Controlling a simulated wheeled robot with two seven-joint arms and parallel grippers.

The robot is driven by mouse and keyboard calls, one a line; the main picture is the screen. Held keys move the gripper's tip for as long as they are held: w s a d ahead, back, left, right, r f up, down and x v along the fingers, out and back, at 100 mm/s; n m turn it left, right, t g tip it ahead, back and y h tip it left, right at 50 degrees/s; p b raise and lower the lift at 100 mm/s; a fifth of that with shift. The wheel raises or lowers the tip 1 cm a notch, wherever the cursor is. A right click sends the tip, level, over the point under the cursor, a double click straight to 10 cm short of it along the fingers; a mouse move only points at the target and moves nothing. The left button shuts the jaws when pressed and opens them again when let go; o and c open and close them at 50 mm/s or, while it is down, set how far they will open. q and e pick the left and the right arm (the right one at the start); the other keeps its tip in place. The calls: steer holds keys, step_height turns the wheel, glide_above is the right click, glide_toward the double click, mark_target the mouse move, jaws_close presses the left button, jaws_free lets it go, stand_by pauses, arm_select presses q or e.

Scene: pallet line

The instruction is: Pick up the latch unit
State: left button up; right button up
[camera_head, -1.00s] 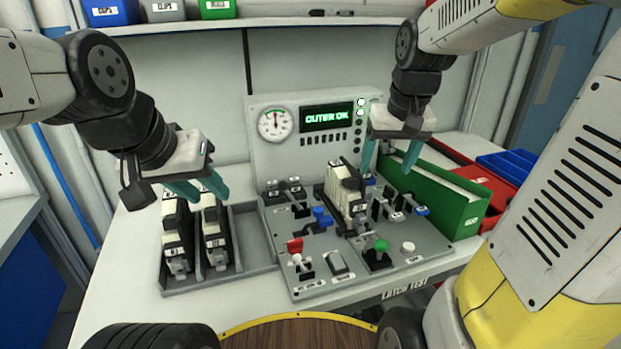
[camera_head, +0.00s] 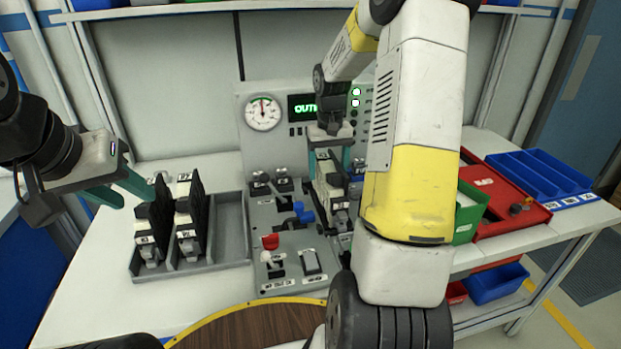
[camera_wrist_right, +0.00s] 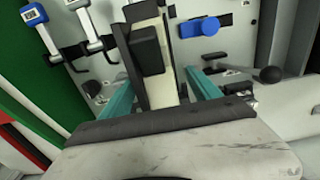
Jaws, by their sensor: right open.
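A latch unit (camera_head: 328,180), pale with dark parts, stands upright in the test panel (camera_head: 262,218). My right gripper (camera_head: 330,168) is over it with its teal fingers on either side. The right wrist view shows the latch unit (camera_wrist_right: 158,62) between the two open fingers (camera_wrist_right: 160,92); contact cannot be told. Two more latch units, one at the left (camera_head: 150,232) and one beside it (camera_head: 187,222), stand in the grey rack (camera_head: 230,226); its right slot is empty. My left gripper (camera_head: 136,194) is open and empty, near the left unit. My right arm hides the panel's right part.
To the right are a green bin (camera_head: 466,220), a red bin (camera_head: 500,188) and a blue tray (camera_head: 540,176). The table's left front is clear.

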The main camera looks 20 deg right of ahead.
steer(key=f, duration=0.5)
steer(key=shift+d+f, duration=0.15)
steer(key=shift+d, duration=0.05)
steer(key=shift+c, duration=0.2)
jaws_close()
